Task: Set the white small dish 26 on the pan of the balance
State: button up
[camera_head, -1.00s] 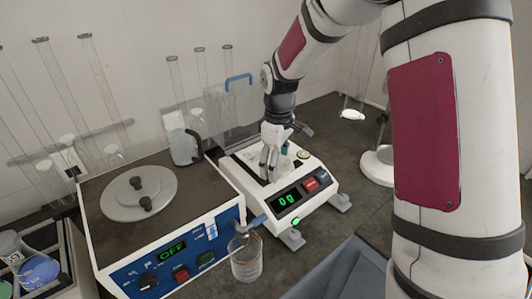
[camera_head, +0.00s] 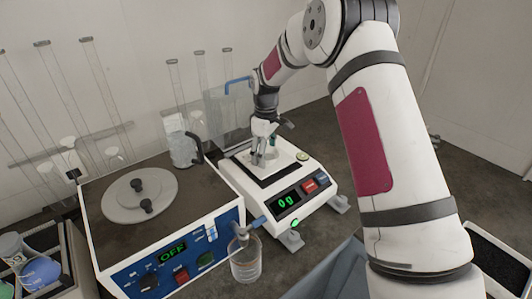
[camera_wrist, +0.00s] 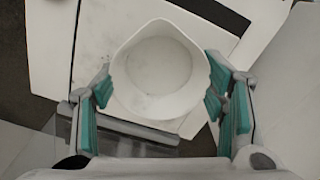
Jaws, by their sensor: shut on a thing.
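The balance (camera_head: 318,201) stands on the bench with its display reading 0 g. Its pan (camera_head: 289,151) is a pale plate on the top. My gripper (camera_head: 265,158) is over the pan, pointing down. In the wrist view my gripper (camera_wrist: 160,92) has its green-padded fingers on both sides of a white small dish (camera_wrist: 160,72), shut on it. The dish is round, open at the top and looks empty. No number can be read on it. In the head view the fingers mostly hide the dish. I cannot tell whether its base touches the pan.
A sieve shaker control box (camera_head: 165,225) with a round lid and OFF display stands left of the balance. A glass beaker (camera_head: 245,262) stands in front between them. A jug (camera_head: 184,148) and tall glass tubes are behind. A blue-grey bin (camera_head: 330,272) is at the front.

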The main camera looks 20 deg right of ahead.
jog(key=shift+f, duration=0.25)
jog(key=o, duration=1.1)
